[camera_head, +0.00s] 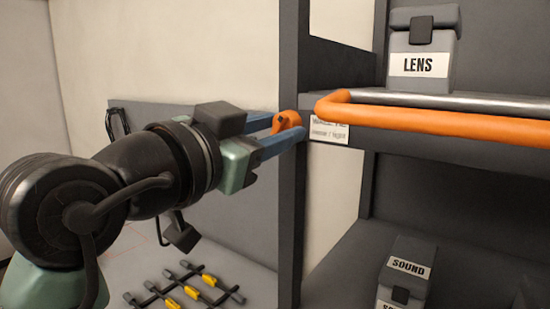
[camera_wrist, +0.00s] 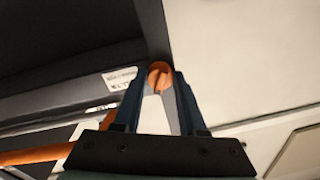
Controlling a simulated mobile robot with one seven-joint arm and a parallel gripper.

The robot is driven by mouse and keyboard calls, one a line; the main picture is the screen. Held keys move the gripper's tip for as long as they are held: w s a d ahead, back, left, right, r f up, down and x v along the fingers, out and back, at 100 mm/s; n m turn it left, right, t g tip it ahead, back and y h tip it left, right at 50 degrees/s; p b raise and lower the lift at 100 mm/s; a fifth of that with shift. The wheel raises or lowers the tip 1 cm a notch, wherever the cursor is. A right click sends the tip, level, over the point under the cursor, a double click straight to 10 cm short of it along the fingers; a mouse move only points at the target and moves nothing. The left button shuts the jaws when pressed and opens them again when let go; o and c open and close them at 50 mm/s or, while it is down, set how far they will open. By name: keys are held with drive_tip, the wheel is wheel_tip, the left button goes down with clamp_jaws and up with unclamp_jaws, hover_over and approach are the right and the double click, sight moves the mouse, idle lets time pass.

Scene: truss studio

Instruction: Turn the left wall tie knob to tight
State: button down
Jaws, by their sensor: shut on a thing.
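The orange wall tie knob (camera_head: 285,121) sits on the dark upright at the left end of the shelf. A white label (camera_head: 329,131) is beside it, partly hidden, with words that look like "loose / tight". My gripper (camera_head: 290,128) reaches the knob from the left, its two blue fingers on either side of it. In the wrist view, the knob (camera_wrist: 159,76) lies between the fingertips of my gripper (camera_wrist: 160,80), which is shut on it. A dark line runs across the knob face, slightly tilted. I cannot tell its exact setting.
An orange rail (camera_head: 430,119) runs along the shelf front, right of the knob. A grey LENS case (camera_head: 422,65) stands on the shelf and a SOUND case (camera_head: 408,268) stands lower. Dark rods with yellow parts (camera_head: 190,290) lie at lower left.

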drive_tip(key=m+b, duration=0.5)
drive_tip(key=m, duration=0.1)
drive_tip(key=shift+a+f+m+b, duration=0.1)
drive_tip(key=shift+m+b, duration=0.2)
drive_tip(key=shift+m, duration=0.1)
drive_tip(key=m+h+b, duration=0.1)
drive_tip(key=m+b, duration=0.1)
drive_tip(key=m, duration=0.3)
drive_tip(key=shift+m+b, duration=0.35)
drive_tip(key=shift+m, duration=0.05)
drive_tip(key=shift+r, duration=0.2)
drive_tip(key=shift+c, duration=2.3)
unclamp_jaws()
drive_tip(key=shift+f, duration=0.1)
